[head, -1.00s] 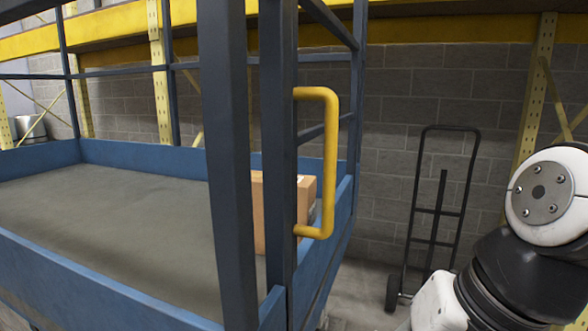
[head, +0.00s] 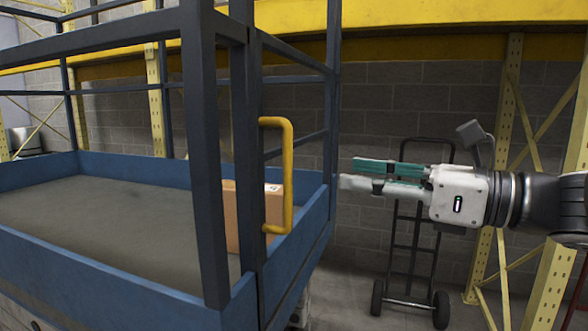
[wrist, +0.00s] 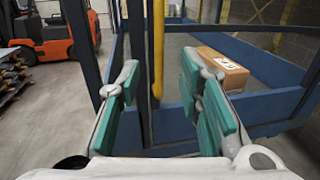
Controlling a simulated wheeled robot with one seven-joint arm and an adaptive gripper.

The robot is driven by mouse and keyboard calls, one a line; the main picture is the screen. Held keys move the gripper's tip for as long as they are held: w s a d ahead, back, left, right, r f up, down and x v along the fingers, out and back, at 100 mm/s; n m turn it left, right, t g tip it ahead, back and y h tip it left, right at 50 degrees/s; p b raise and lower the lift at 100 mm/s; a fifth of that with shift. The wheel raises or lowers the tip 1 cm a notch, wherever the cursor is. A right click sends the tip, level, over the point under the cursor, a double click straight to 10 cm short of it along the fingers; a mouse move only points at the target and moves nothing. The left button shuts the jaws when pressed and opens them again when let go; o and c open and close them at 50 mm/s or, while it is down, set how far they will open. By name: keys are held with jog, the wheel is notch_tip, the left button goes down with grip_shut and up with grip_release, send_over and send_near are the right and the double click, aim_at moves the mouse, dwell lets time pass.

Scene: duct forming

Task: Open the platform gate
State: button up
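The platform gate (head: 247,150) is a dark blue framed panel on the end of the blue platform (head: 95,285). A yellow U-shaped handle (head: 289,175) stands upright on it; its bar also shows in the wrist view (wrist: 158,45). The gate appears closed, its post close beside the corner post. My gripper (head: 350,175) is to the right of the handle in the head view, pointing left, apart from it. In the wrist view my gripper (wrist: 160,80) is open and empty. The handle bar shows beyond the gap between its green-padded fingers, nearer the left one.
A cardboard box (head: 238,215) lies on the platform behind the gate. A black hand truck (head: 412,260) stands by the block wall, behind my gripper in the head view. Yellow racking (head: 505,130) is at the right. An orange forklift (wrist: 62,35) shows at the wrist view's left.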

aim_at(291, 169)
jog(key=x, duration=1.2)
jog(key=shift+a, duration=0.25)
grip_shut()
